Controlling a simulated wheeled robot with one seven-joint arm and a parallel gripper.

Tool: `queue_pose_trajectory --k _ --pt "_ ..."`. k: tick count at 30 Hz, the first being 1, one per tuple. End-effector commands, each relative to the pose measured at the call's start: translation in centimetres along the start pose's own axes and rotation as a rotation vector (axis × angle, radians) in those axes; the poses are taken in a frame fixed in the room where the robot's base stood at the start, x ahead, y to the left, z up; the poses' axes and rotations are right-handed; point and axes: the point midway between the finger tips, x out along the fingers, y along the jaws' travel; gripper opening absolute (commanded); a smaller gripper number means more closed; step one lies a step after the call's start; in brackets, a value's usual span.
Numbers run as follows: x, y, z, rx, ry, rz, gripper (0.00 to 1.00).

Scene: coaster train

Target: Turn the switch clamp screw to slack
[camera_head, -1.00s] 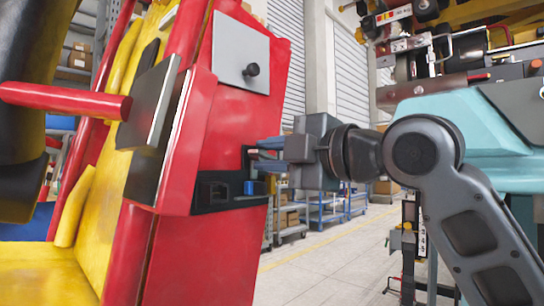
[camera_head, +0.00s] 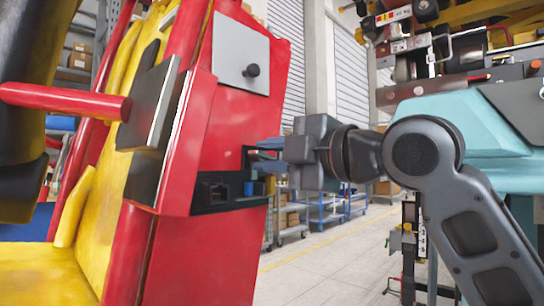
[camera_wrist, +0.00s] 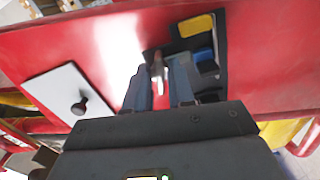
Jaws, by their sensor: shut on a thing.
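In the head view, my gripper (camera_head: 266,150) reaches from the right into the black switch housing (camera_head: 222,192) on the red panel. The screw is hidden there by the housing and fingers. I cannot tell the screw's turn angle.
A blue part (camera_wrist: 203,56) and a yellow part (camera_wrist: 197,26) sit in the dark housing beside the fingers. A grey plate with a black knob (camera_head: 252,70) is above on the red panel. Open floor (camera_head: 325,262) lies below my arm.

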Motion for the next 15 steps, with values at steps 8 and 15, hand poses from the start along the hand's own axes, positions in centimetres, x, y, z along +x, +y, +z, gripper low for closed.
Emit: queue_pose_trajectory --k 8,15 --pt "0.07 -0.18 -0.14 0.001 0.003 -0.004 0.36" --pt "0.03 -0.08 -0.07 0.0 0.002 -0.002 0.49"
